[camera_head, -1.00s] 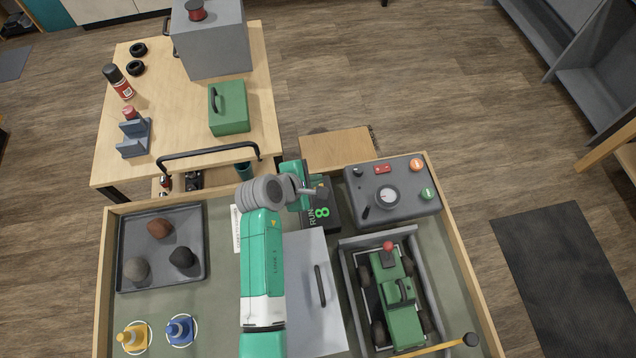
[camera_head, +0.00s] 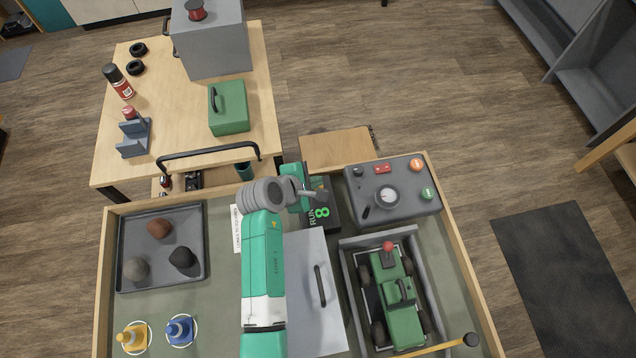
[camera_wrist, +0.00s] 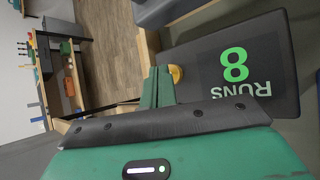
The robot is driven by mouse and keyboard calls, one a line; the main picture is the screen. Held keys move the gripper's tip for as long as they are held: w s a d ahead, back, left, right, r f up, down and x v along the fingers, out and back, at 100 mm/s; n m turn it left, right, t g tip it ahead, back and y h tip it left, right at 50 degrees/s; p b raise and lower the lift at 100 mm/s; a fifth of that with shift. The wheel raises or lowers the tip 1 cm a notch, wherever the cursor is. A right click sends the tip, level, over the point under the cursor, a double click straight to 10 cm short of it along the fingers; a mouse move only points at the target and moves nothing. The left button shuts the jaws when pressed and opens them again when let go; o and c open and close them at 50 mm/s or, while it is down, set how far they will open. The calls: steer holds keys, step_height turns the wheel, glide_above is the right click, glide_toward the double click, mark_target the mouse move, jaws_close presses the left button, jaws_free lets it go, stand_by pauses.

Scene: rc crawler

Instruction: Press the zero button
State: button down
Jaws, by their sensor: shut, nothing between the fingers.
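A dark counter box (camera_head: 332,215) stands near the far edge of the bench, with a green "RUNS 8" display. The display also shows, upside down, in the wrist view (camera_wrist: 237,68). A round yellow button (camera_wrist: 176,74) sits at the edge of the box in the wrist view, partly behind my fingers. My gripper (camera_wrist: 159,73) is shut and empty, with its fingertips right beside the button. I cannot tell whether they touch it. In the head view my gripper and wrist cover part of the box, and the button is hidden.
A grey control panel (camera_head: 405,208) with a dial and coloured buttons stands right of the counter. A green crawler (camera_head: 405,318) sits in a grey-walled bay in front of it. A grey lid with a handle (camera_head: 310,250) lies nearby. A tray of rocks (camera_head: 135,218) is at left.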

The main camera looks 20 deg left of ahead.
steer(key=shift+f, duration=0.35)
steer(key=shift+r, duration=0.15)
stand_by(0.3)
steer(key=shift+r+p, duration=0.7)
steer(key=shift+p, duration=0.2)
step_height(320, 180, up, 5)
steer(key=p, duration=0.5)
steer(key=shift+r, duration=0.1)
stand_by(0.4)
